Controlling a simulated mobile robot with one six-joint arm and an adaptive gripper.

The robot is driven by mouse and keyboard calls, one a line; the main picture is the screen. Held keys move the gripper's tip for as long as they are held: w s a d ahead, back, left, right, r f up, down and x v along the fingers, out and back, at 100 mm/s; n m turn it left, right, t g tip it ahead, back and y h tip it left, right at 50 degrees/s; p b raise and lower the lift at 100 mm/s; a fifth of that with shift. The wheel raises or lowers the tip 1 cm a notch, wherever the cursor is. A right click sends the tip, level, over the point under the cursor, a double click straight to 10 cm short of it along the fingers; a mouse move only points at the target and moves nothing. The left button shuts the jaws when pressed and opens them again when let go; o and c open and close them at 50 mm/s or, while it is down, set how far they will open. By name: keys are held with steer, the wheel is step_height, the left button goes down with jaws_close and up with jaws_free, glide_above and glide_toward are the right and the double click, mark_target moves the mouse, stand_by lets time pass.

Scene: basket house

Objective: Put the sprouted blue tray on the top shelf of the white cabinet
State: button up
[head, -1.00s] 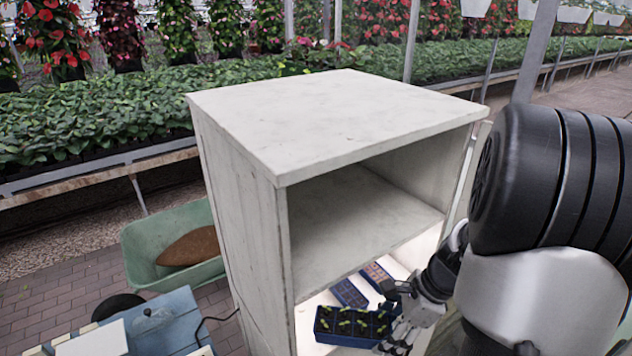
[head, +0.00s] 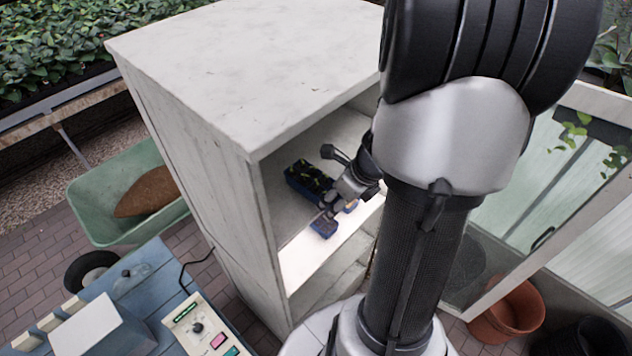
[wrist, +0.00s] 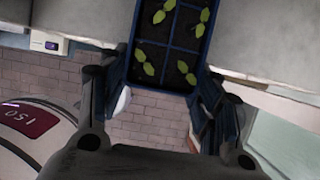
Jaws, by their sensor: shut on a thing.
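The sprouted blue tray (head: 306,182), with dark soil and small green seedlings, is at the opening of the upper compartment of the white cabinet (head: 245,75). My gripper (head: 340,188) is shut on the tray's near end. In the wrist view the fingers (wrist: 165,75) lie on both sides of the tray (wrist: 170,50). The tray's far part overlaps the pale shelf (wrist: 265,35), and its near end is over the brick floor. Whether the tray touches the shelf cannot be told. Its far end is cut off in the wrist view.
An open glazed door (head: 520,220) and terracotta pots (head: 508,312) are at the right.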

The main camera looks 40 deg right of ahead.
mark_target(320, 184)
steer(key=shift+w+a+r, duration=0.1)
steer(key=shift+w+a, duration=0.05)
steer(key=shift+w, duration=1.35)
steer(key=w+p, duration=0.1)
steer(key=w, duration=0.2)
steer(key=shift+a, duration=0.15)
steer(key=shift+w+f, duration=0.2)
steer(key=shift+f, duration=0.7)
steer(key=shift+s+r, duration=0.1)
steer(key=shift+f+b, duration=0.2)
steer(key=shift+b, duration=0.15)
steer(key=o, duration=1.2)
steer(key=shift+r, duration=0.1)
